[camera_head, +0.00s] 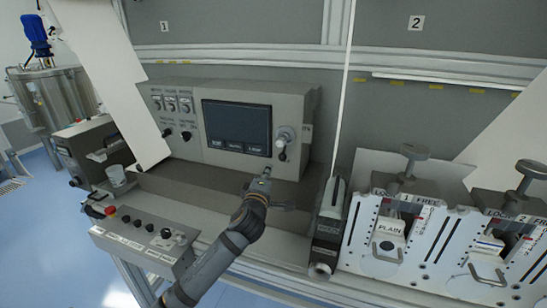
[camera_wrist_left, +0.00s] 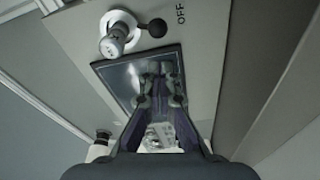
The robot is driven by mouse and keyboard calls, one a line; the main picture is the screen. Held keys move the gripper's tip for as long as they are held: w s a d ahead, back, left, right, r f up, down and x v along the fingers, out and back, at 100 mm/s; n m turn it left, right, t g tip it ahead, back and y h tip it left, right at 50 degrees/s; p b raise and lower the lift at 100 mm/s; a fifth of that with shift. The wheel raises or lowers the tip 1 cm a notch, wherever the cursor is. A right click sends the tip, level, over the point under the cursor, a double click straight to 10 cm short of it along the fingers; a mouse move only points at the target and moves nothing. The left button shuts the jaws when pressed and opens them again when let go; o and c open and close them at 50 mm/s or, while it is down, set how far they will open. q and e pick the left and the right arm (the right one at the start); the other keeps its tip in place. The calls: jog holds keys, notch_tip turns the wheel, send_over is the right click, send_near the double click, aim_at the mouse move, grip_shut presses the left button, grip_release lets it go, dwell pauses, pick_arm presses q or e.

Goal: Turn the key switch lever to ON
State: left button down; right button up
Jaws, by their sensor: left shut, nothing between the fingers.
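The key switch (camera_head: 285,137) sits on the right of the grey console face, beside the dark screen. In the left wrist view the switch shows as a white round plate with a metal hub (camera_wrist_left: 118,38). Its lever ends in a black ball knob (camera_wrist_left: 157,28), which lies on the side of the printed OFF label (camera_wrist_left: 181,14). No ON label is readable. My left gripper (camera_head: 266,174) is below and slightly left of the switch, in front of the console, apart from the lever. Its fingers (camera_wrist_left: 160,76) are shut and empty, seen against the screen. My right gripper is not in view.
The screen (camera_head: 237,128) and rows of small switches (camera_head: 171,103) share the console. A button box (camera_head: 145,238) stands front left. A dark upright block (camera_head: 328,228) and white slotted plates (camera_head: 387,245) with clamp handles lie to the right. A ledge runs below the console.

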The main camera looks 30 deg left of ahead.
pick_arm(q)
jog(key=p+x, duration=0.2)
jog(key=x, duration=0.6)
jog(key=shift+p, duration=0.3)
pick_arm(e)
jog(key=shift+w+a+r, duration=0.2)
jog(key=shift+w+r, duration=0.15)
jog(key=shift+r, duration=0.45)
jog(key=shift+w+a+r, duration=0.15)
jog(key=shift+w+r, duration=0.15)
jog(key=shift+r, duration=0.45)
